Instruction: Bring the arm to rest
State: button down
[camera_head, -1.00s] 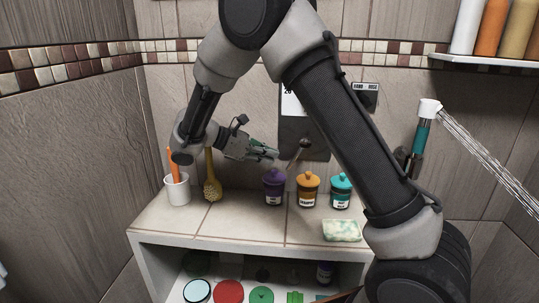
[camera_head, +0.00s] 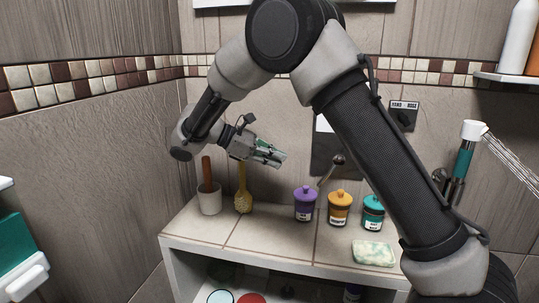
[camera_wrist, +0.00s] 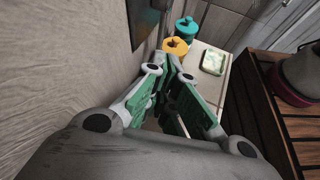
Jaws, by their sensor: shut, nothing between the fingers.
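My gripper (camera_head: 276,158) is in the air above the tiled ledge (camera_head: 275,236), to the upper left of the purple jar. Its fingers are shut with nothing between them. In the wrist view my gripper (camera_wrist: 172,68) points toward the orange jar (camera_wrist: 176,46) and teal jar (camera_wrist: 186,28). My arm is raised and bent, and it crosses the head view from top to lower right.
On the ledge stand a cup (camera_head: 209,202) with a brown handle, a yellow brush (camera_head: 243,196), a purple jar (camera_head: 305,203), an orange-lidded jar (camera_head: 339,208), a teal jar (camera_head: 373,214) and a sponge (camera_head: 374,253). A shower head (camera_head: 474,130) sprays at right.

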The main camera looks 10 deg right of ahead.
jog(key=s+d+r+m+g+y, duration=0.1)
jog(key=s+d+r+m+y, duration=0.2)
jog(key=s+d, duration=0.35)
jog(key=s+d+r+m+y, duration=0.3)
jog(key=d, duration=0.6)
jog(key=s+d+m+t+y, duration=0.2)
jog(key=s+d+m+y, duration=0.1)
jog(key=s, duration=0.6)
jog(key=s+d+f+m+t+y, duration=0.1)
jog(key=s+d+m+t+y, duration=0.2)
jog(key=s+m, duration=0.3)
jog(key=s+d, duration=0.1)
jog(key=s, duration=0.2)
jog(key=shift+s+d+f+m+t, duration=0.2)
jog(key=shift+s+m+t, duration=0.1)
jog(key=shift+s, duration=0.1)
jog(key=shift+r, duration=0.5)
